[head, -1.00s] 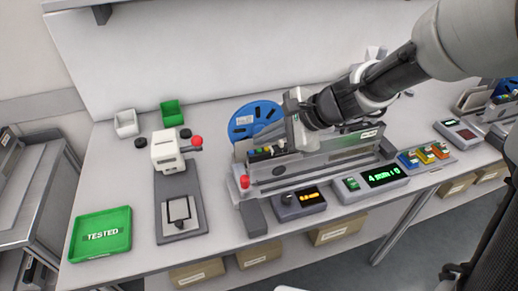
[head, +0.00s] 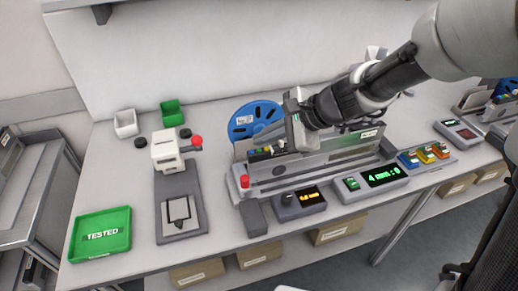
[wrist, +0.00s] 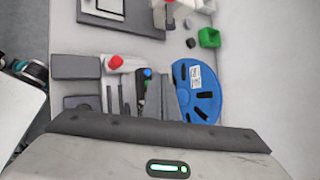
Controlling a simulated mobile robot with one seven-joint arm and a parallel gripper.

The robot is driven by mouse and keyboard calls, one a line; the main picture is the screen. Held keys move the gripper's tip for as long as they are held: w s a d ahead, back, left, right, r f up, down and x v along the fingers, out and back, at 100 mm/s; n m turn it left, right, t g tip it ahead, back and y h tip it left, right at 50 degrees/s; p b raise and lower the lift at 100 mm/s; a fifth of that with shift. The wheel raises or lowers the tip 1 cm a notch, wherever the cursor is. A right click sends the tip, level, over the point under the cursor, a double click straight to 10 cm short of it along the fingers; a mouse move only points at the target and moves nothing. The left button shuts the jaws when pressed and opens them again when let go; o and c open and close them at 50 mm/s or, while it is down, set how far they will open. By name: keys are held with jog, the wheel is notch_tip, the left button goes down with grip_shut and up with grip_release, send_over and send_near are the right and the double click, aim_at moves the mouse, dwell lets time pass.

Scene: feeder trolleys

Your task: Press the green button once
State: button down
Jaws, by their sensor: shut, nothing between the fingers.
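A small green button (head: 352,184) sits at the left of a grey box with a lit green display (head: 384,176) reading about "4 mm : 0", at the front of the bench. My gripper (head: 303,146) is shut and empty over the feeder machine (head: 318,166), behind and left of the green button and apart from it. Its fingertips are hard to make out in the head view.
A red knob (head: 245,181) stands at the feeder's left end. A box with an orange display (head: 299,202) lies left of the green button, and small coloured boxes (head: 424,155) lie right. A blue reel (head: 254,119) stands behind. A green TESTED tray (head: 101,233) is at far left.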

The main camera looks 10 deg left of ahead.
aim_at(264, 153)
jog(key=shift+f+b, duration=0.3)
jog(key=shift+f, duration=0.1)
jog(key=shift+f+b, duration=0.3)
jog(key=shift+b, duration=0.05)
dwell(0.3)
jog(key=shift+r, duration=0.15)
jog(key=shift+r+p, duration=0.6)
notch_tip(264, 153, up, 5)
jog(key=p, duration=0.4)
dwell(0.9)
